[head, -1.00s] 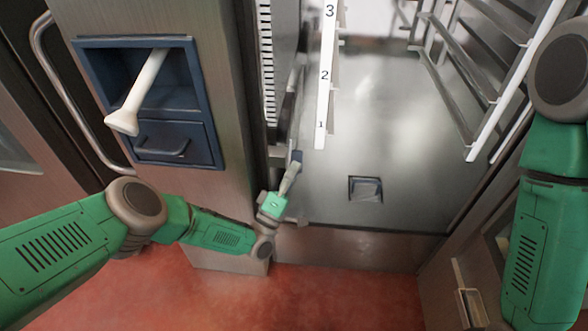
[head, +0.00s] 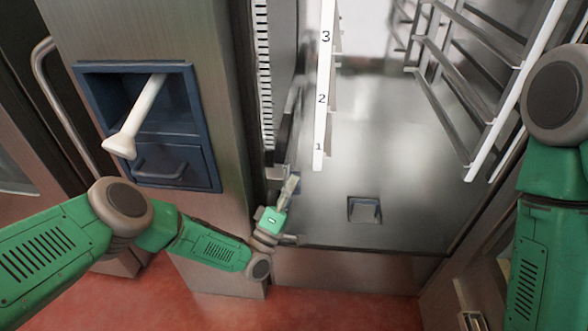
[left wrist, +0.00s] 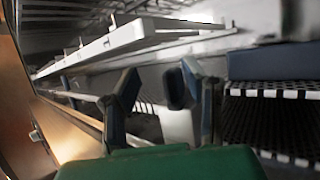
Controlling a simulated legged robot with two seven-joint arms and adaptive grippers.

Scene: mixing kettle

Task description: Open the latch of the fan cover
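My left gripper (head: 289,184) is inside the open steel oven cavity, low beside its left wall. In the left wrist view, its two dark fingers (left wrist: 158,100) stand apart with nothing visible between them, so it is open. The left inner wall (head: 287,95), where the fan cover appears to be, is a dark grey panel seen edge-on in the head view. I cannot make out the latch in either view; the fingers and the steep angle may hide it. My right arm shows at the right edge of the head view, but its gripper is out of view.
A white numbered rail (head: 322,98) stands just right of the left gripper. Wire racks (head: 462,80) line the right side. A square drain (head: 364,209) sits in the cavity floor, which is otherwise clear.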

